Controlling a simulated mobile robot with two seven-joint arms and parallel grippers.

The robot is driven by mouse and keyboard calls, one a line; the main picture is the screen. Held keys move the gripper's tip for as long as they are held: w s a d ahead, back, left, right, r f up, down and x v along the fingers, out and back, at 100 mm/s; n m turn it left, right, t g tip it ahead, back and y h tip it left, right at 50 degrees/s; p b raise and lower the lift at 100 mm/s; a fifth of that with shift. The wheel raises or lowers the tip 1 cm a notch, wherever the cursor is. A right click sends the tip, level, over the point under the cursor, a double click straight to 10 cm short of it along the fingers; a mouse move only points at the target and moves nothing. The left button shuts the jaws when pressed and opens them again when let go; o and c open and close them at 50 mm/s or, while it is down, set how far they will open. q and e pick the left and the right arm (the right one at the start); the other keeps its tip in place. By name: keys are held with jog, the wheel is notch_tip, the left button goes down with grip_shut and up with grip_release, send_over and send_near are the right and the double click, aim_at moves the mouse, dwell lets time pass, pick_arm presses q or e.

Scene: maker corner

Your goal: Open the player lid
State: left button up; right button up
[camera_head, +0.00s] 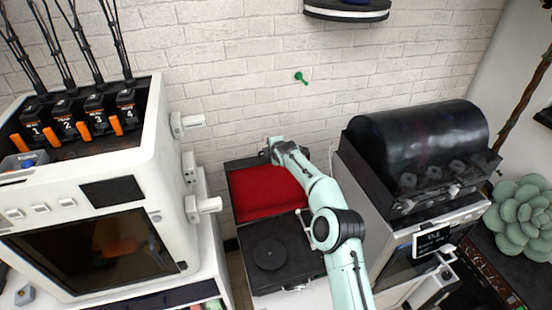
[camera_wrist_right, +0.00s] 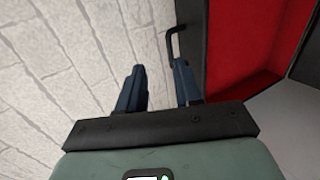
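The record player (camera_head: 272,290) sits between the two machines, with its dark platter (camera_head: 268,253) exposed. Its lid (camera_head: 268,192) stands raised at the back, its red lining facing forward; the red lining also shows in the right wrist view (camera_wrist_right: 245,38). My right arm reaches over the player, and my right gripper (camera_head: 270,150) is at the lid's upper edge. In the right wrist view my right gripper (camera_wrist_right: 160,80) has its fingers apart. A thin dark handle (camera_wrist_right: 173,43) on the lid lies by the right-hand finger; contact cannot be told. My left gripper is out of view.
A white printer (camera_head: 95,185) with numbered spools on top stands left of the player. A machine with a black drum-shaped cover (camera_head: 420,140) stands close on the right. The white brick wall (camera_head: 240,90) is right behind the lid.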

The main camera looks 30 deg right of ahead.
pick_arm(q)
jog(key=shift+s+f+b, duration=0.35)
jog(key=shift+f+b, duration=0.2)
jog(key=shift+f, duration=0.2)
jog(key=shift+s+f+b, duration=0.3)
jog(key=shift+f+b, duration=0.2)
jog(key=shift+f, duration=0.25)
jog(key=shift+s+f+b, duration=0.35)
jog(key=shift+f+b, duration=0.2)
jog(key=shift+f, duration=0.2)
pick_arm(e)
jog(key=v, duration=0.7)
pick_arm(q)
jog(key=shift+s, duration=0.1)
pick_arm(e)
jog(key=shift+f, duration=0.15)
